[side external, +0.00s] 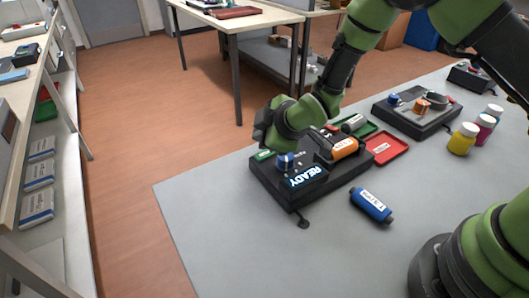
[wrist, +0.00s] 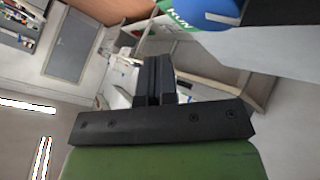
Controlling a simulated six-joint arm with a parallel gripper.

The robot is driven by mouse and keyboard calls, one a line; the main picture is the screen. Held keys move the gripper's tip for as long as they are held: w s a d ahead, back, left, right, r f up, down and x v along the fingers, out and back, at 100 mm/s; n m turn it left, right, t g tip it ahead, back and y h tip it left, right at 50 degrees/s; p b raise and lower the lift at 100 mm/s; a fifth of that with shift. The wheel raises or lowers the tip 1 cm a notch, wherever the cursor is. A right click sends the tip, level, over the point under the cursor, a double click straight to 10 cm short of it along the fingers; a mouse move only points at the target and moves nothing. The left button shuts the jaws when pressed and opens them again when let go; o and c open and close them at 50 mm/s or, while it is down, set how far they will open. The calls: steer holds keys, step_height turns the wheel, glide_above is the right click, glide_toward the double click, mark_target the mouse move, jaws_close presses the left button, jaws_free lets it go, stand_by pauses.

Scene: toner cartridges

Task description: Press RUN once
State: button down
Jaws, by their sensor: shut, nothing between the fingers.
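A black machine (side external: 285,188) stands on the grey table with a lit READY display (side external: 307,176). A blue round button or knob (side external: 286,161) is on its left part, beside a green label (side external: 264,155). In the wrist view the blue part (wrist: 208,13) and the green RUN label (wrist: 180,17) show at the top edge. My gripper (side external: 263,131) is over the machine's far left part, apart from the blue part. Its fingers (wrist: 153,78) are shut and empty, pointing roughly level away from the machine; their tips are hard to see in the side view.
An orange-and-white cartridge (side external: 344,147) sits on the machine. A blue cartridge (side external: 371,205) lies in front. A red tray (side external: 387,148) and a green tray (side external: 366,130) lie to the right. A second machine (side external: 418,112) and several bottles (side external: 462,139) are farther right. The left front table is clear.

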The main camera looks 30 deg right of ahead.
mark_target(263, 154)
steer(key=shift+f, duration=0.8)
steer(key=shift+f, duration=0.1)
stand_by(1.4)
steer(key=shift+f, duration=0.35)
steer(key=shift+f, duration=0.55)
stand_by(1.2)
steer(key=shift+d+r, duration=0.1)
steer(key=shift+r, duration=0.25)
steer(key=shift+s+r, duration=0.15)
steer(key=shift+r, duration=2.25)
